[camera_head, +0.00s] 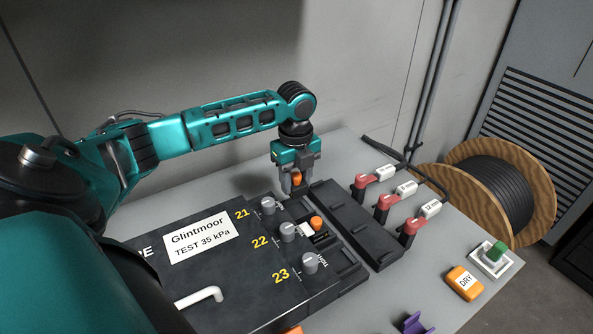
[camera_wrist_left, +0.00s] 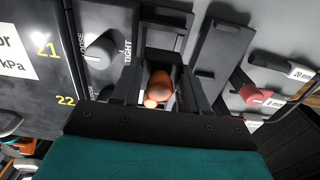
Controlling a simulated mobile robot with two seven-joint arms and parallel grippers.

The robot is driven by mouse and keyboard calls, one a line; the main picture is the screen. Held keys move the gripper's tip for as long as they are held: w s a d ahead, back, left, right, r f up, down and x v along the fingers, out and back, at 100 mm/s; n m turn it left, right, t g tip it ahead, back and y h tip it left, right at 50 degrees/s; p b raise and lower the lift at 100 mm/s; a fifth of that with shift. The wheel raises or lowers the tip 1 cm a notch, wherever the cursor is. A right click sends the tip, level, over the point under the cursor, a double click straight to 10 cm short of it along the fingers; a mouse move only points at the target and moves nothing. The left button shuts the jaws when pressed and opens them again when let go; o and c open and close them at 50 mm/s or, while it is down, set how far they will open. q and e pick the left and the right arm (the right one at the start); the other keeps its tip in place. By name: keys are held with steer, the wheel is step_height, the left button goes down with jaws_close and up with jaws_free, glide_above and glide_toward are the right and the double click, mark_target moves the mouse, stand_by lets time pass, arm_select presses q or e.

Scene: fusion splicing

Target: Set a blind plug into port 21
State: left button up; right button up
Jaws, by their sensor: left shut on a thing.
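The panel box (camera_head: 150,265) has yellow labels 21, 22 and 23, each beside a grey knob. My left gripper (camera_head: 297,186) points down at the port row by the knob of port 21 (camera_head: 268,205). It is shut on an orange blind plug (camera_head: 296,179), which also shows between the fingers in the left wrist view (camera_wrist_left: 160,84). A dark slot (camera_wrist_left: 162,42) shows around and behind the plug; I cannot tell whether the plug touches the port. A second orange plug (camera_head: 316,222) sits in the row near port 22. My right gripper is not in view.
A black rail (camera_head: 357,225) runs beside the ports. Several red-ended, labelled cable connectors (camera_head: 383,202) lie to its right. An orange DRY box (camera_head: 465,283), a white block with a green top (camera_head: 495,252) and a purple holder (camera_head: 413,324) stand at the front right. A cable reel (camera_head: 545,190) stands behind.

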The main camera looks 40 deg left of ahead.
arm_select(q)
steer(key=shift+d+f, duration=0.1)
steer(key=shift+f, duration=2.65)
steer(key=shift+f, duration=0.3)
steer(key=o, duration=1.1)
steer(key=shift+f, duration=0.1)
steer(key=shift+o, duration=0.3)
steer(key=shift+s+f, duration=0.1)
steer(key=shift+s, duration=0.05)
steer(key=r, duration=1.3)
steer(key=shift+w+r, duration=0.2)
steer(key=shift+w, duration=0.1)
steer(key=shift+d, duration=0.1)
